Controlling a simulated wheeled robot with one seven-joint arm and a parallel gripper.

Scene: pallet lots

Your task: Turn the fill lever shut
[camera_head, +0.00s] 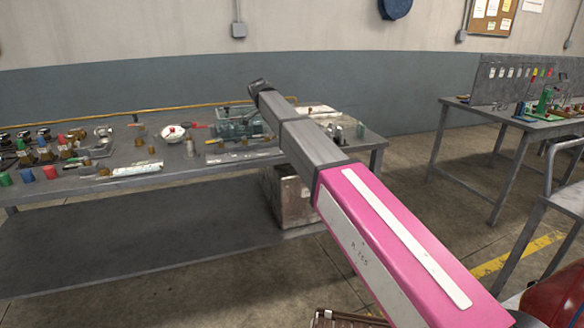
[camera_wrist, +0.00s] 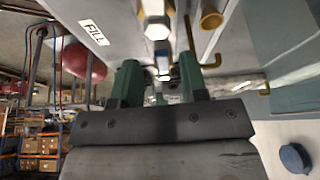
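In the wrist view, my gripper (camera_wrist: 160,80) shows two green fingers standing well apart, with no object clearly clamped between them. A white label reading FILL (camera_wrist: 93,33) is on a grey surface at the upper left, beyond the left finger. Pale hexagonal fittings with a yellow part (camera_wrist: 157,28) show beyond the gap between the fingers. Yellow bent pieces (camera_wrist: 210,20) show to the right of them. I cannot tell which of these parts is the fill lever, or how it is turned. In the head view, my arm reaches over the bench and the fingers are not clear.
A metal workbench (camera_head: 70,187) holds many small parts and a teal vise (camera_head: 240,124). A second table (camera_head: 470,108) stands at the right. A red rounded thing (camera_wrist: 84,62) shows left of the fingers in the wrist view. Floor between the tables looks clear.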

